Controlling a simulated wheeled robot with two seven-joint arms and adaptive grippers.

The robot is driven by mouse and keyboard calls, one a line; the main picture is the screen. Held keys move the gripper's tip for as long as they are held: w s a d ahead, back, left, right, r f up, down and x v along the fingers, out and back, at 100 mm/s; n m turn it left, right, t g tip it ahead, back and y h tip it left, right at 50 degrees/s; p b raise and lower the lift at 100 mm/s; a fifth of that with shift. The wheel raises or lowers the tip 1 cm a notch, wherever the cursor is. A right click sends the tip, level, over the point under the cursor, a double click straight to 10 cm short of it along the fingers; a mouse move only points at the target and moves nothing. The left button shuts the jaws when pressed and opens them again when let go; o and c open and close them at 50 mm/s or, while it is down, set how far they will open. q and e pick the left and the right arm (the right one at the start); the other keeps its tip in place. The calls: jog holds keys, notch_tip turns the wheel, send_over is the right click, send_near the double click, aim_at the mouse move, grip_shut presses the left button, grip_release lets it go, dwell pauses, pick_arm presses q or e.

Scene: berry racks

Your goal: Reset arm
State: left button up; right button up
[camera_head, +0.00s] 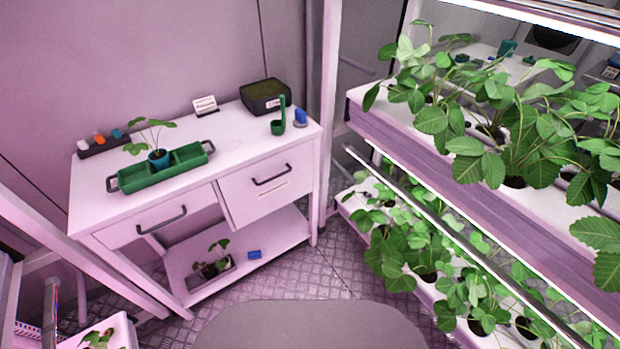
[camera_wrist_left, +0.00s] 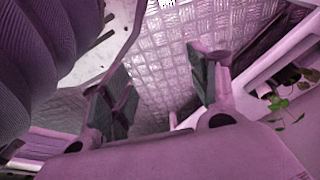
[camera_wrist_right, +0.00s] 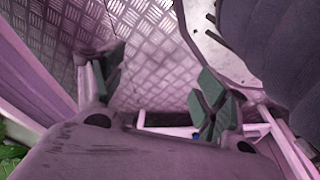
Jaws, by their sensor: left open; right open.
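The task names only my arm. Neither gripper shows in the head view. In the left wrist view my left gripper (camera_wrist_left: 160,90) is open and empty, its two dark-padded fingers spread apart above the metal tread floor. In the right wrist view my right gripper (camera_wrist_right: 160,95) is open and empty, its fingers also apart above the floor. Neither gripper touches any object that I can see.
Plant racks (camera_head: 480,200) fill the right. The tread floor (camera_head: 300,275) between them is clear.

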pick_arm(q)
jog(key=s+a+r+p, duration=0.1)
jog(key=s+a+p, duration=0.2)
jog(key=s+p, duration=0.5)
jog(key=s+a+r+g+p, duration=0.1)
jog(key=s+a+p, duration=0.2)
jog(key=s+p, duration=0.5)
jog(key=shift+s+r+y, duration=0.3)
jog(key=shift+s+y, duration=0.1)
jog(key=shift+s, duration=0.35)
pick_arm(e)
jog(key=s+d+r, duration=0.1)
jog(key=s+d, duration=0.2)
jog(key=s, duration=0.5)
jog(key=s+d+r+g, duration=0.1)
jog(key=s+d, duration=0.2)
jog(key=s, duration=0.6)
jog(key=shift+s+r+h, duration=0.25)
jog(key=shift+r+h, duration=0.05)
jog(key=shift+h, duration=0.1)
jog(key=shift+w, duration=0.1)
